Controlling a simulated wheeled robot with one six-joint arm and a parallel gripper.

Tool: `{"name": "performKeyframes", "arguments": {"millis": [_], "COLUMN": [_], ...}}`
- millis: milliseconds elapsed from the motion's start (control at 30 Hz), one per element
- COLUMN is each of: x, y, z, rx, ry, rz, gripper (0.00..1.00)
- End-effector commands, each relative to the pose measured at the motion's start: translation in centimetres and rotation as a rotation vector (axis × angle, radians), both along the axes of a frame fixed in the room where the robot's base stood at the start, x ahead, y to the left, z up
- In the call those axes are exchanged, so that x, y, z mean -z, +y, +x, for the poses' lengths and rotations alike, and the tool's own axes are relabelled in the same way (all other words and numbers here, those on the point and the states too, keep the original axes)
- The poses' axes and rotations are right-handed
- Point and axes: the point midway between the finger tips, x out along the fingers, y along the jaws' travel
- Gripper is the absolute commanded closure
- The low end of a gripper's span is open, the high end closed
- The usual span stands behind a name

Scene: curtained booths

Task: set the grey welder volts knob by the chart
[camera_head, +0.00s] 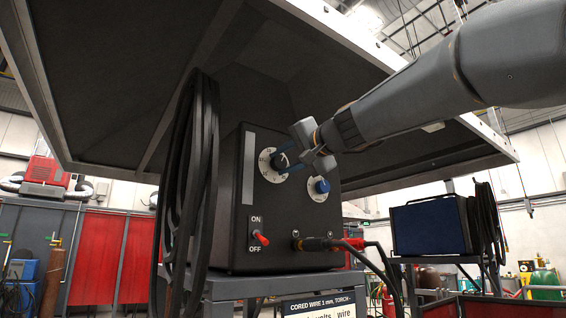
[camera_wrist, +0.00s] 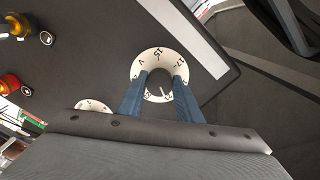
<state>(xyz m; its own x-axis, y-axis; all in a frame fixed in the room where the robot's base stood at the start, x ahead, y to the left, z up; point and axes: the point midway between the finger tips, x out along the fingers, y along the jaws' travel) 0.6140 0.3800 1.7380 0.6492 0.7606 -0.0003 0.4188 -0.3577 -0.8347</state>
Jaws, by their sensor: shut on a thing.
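The dark grey welder (camera_head: 232,215) stands on a cart under a large dark hood. My gripper (camera_head: 284,161) is shut on the upper left knob (camera_head: 280,159), in the middle of a white numbered dial (camera_head: 265,166). In the wrist view, my blue fingers (camera_wrist: 159,92) straddle that knob (camera_wrist: 160,83); the dial ring (camera_wrist: 150,60) shows "15" and "17", and its lower part is partly covered. The knob's exact setting is hard to read. The chart (camera_head: 320,307) below the welder reads "CORED WIRE 1 mm, TORCH -", with its lower rows cut off by the frame.
A second dial with a blue knob (camera_head: 322,186) sits at lower right. A red ON/OFF switch (camera_head: 261,238) and cable plugs (camera_head: 328,244) are on the lower panel. Black cables (camera_head: 190,180) hang at left. A blue welder (camera_head: 430,226) stands behind at right.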

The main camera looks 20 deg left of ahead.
Motion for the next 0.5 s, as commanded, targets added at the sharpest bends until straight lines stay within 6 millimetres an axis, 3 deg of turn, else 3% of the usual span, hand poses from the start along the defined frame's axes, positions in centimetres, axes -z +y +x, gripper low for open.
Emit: {"name": "performKeyframes", "arguments": {"millis": [433,467,500], "x": [-0.06,-0.06,-0.06], "y": [-0.03,-0.03,-0.03], "z": [0.0,0.0,0.0], "rx": [0.001,0.001,0.001], "ry": [0.006,0.006,0.006], "rz": [0.006,0.006,0.006], "gripper": [0.91,0.63,0.57]}}
